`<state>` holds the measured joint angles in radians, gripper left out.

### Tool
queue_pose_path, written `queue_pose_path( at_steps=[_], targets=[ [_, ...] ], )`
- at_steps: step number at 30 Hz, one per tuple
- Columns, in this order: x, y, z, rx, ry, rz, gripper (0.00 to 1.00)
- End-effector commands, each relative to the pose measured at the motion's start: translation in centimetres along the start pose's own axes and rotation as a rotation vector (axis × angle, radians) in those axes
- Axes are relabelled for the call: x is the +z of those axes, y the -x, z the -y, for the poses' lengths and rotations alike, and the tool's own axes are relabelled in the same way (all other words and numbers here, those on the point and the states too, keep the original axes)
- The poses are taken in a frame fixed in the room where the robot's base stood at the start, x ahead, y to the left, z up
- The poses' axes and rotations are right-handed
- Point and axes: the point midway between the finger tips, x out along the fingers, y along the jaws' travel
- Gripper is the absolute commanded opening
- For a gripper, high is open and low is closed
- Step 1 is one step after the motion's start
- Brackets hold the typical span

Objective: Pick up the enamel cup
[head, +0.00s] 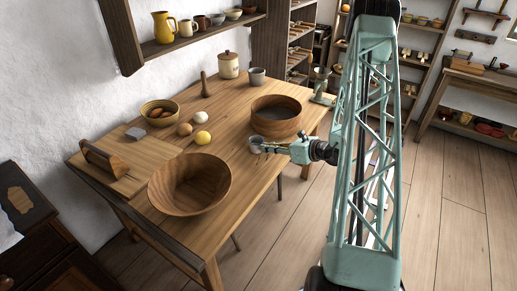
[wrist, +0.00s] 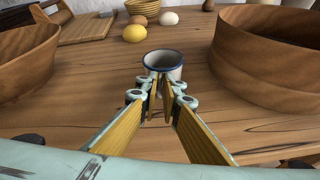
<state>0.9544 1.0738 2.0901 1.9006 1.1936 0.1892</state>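The enamel cup (wrist: 163,62), white with a dark blue rim, stands upright on the wooden table, its open top showing. In the head view the cup (head: 255,142) is near the table's right edge, partly behind my fingers. My gripper (wrist: 160,92) reaches toward it from the near side, low over the table. A narrow gap shows between its two yellow-padded fingers. The fingertips overlap the cup's near wall in the wrist view; I cannot tell whether they touch it. In the head view my gripper (head: 270,148) comes in from the right.
A round wooden sieve-like tub (wrist: 270,58) stands close right of the cup in the wrist view. A large wooden bowl (head: 190,184) stands on the other side. The bare tabletop around the fingers is clear.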

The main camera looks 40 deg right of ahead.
Motion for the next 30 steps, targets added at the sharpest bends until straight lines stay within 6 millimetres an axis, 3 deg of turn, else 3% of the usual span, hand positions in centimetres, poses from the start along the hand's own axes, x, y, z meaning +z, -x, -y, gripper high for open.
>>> queue_pose_path(
  at_steps=[30],
  targets=[
    [0.48,0.24,-0.17,0.0,-0.001,-0.002,0.0]
  ],
)
